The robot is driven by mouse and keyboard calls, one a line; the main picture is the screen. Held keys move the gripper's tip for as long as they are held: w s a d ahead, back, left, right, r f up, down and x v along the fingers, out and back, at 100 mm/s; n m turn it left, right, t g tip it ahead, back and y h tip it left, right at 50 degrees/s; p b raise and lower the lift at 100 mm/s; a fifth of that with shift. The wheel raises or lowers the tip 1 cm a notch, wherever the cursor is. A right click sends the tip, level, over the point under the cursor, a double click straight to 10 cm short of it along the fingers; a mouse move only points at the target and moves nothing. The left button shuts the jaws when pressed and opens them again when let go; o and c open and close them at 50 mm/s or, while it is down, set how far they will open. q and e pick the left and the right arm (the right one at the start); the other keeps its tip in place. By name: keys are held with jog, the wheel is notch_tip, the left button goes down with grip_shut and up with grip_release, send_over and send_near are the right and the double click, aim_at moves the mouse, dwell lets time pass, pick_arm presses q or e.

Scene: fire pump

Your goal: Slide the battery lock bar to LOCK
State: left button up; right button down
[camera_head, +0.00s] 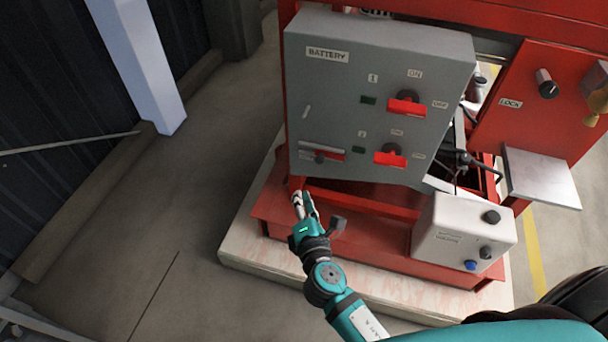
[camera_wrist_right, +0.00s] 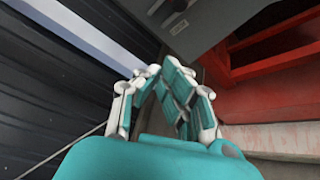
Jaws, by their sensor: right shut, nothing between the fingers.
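The grey battery panel (camera_head: 375,75) faces me on the red frame, with a BATTERY label at its upper left. The battery lock bar (camera_head: 321,146) is a grey bar at the panel's lower left, with a dark knob (camera_head: 320,158) below it and red showing at its right end. Its label is too small to read. My right gripper (camera_head: 304,197) is shut and empty, just below the panel's lower left corner and apart from the bar. In the right wrist view its fingers (camera_wrist_right: 158,72) converge, and the panel's edge (camera_wrist_right: 215,25) shows beyond. My left gripper is out of view.
Two red-handled switches (camera_head: 405,107) sit right of the bar on the panel. A white box (camera_head: 463,235) with knobs stands lower right, beside a metal shelf (camera_head: 540,178). The red base (camera_head: 385,255) rests on a pale plinth (camera_head: 245,245). Floor at left is clear.

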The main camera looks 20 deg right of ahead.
aim_at(329, 158)
jog(key=w+d+p, duration=0.2)
jog(key=w+d, duration=0.2)
jog(key=w, duration=0.4)
jog(key=shift+w+r+p, duration=0.15)
jog(key=shift+w+p, duration=0.05)
jog(key=shift+p, duration=0.15)
jog(key=shift+d, duration=0.1)
jog(key=s+d, duration=0.3)
jog(key=d, duration=0.2)
jog(key=shift+s, duration=0.25)
